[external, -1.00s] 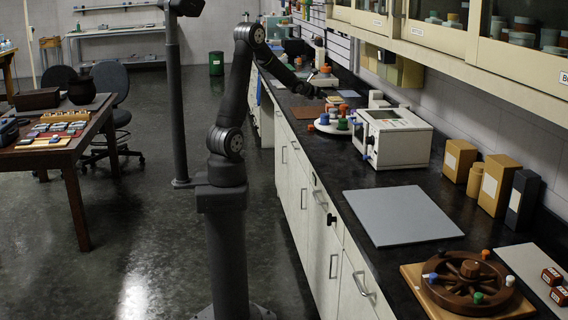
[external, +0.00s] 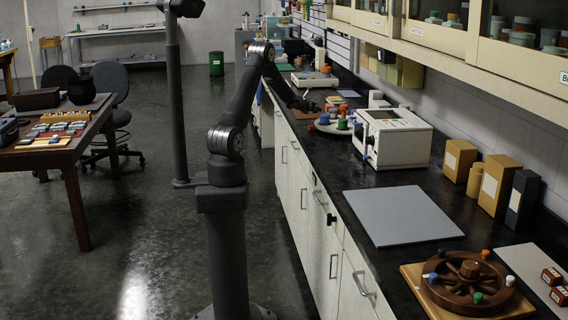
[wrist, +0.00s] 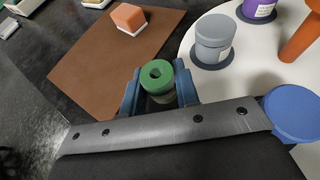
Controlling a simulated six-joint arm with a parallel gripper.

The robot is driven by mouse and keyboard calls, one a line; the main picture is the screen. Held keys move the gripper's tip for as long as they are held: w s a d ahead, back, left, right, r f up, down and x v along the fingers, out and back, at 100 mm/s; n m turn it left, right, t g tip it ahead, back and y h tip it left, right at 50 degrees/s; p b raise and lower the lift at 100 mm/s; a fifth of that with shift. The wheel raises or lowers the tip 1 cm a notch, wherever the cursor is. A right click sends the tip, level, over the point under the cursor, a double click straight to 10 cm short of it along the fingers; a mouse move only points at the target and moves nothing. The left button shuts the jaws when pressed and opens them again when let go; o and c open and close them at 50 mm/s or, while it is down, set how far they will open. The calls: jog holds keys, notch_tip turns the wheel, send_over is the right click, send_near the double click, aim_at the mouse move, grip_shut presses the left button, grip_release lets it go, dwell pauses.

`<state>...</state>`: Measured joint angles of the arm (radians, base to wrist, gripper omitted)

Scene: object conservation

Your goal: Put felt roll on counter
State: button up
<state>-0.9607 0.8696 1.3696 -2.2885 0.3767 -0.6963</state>
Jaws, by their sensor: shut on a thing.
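In the external view my gripper (external: 304,104) is low over the dark counter (external: 335,178), by the brown mat and the white round tray. The roll is too small to make out there. I cannot tell whether it touches a surface.
The brown mat (wrist: 95,65) bears an orange block (wrist: 128,17). The white round tray (wrist: 200,75) carries a grey jar (wrist: 213,38), a blue-topped item (wrist: 293,112) and others. A white instrument (external: 397,138) stands nearby. A grey board (external: 400,215) lies bare nearer the camera.

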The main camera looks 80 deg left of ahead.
aim_at(312, 122)
jog(key=shift+s+a+f, duration=0.25)
jog(key=shift+a+f, duration=0.2)
jog(key=shift+a, duration=0.15)
jog(key=shift+s+a+f, duration=0.2)
jog(key=shift+a+f, duration=0.25)
jog(key=shift+a, duration=0.15)
jog(key=shift+f, duration=1.85)
jog(key=shift+f, duration=0.15)
jog(key=o, duration=0.8)
jog(key=shift+c, duration=0.2)
jog(key=shift+s+d+r, duration=0.15)
jog(key=shift+r, duration=0.1)
jog(key=v, duration=1.1)
jog(key=shift+s+d+r, duration=0.1)
jog(key=shift+s+d, duration=0.05)
jog(key=shift+s, duration=0.1)
